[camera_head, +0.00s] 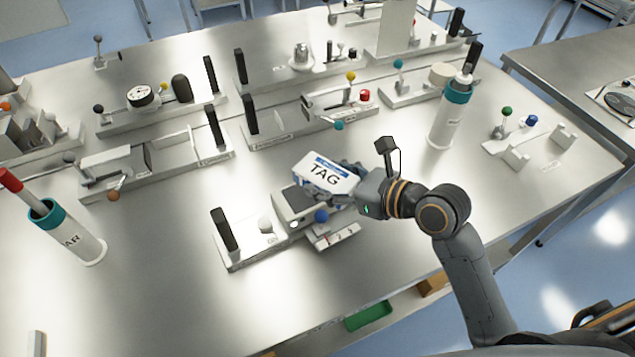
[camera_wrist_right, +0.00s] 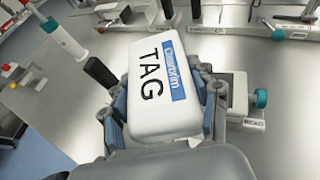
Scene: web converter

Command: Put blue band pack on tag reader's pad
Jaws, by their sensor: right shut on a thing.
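The blue band pack (camera_head: 325,173) is a white block marked "TAG" with a blue band along one edge. My right gripper (camera_head: 338,182) is shut on it, and in the right wrist view the fingers grip the pack (camera_wrist_right: 163,85) on both sides. My left gripper is not in view.
Teal-capped cylinders stand at right (camera_head: 449,113) and left (camera_head: 70,232). Several stations with posts and coloured knobs fill the back of the metal table (camera_head: 160,300). A small fixture (camera_head: 530,140) sits at far right. The table's front left is mostly clear.

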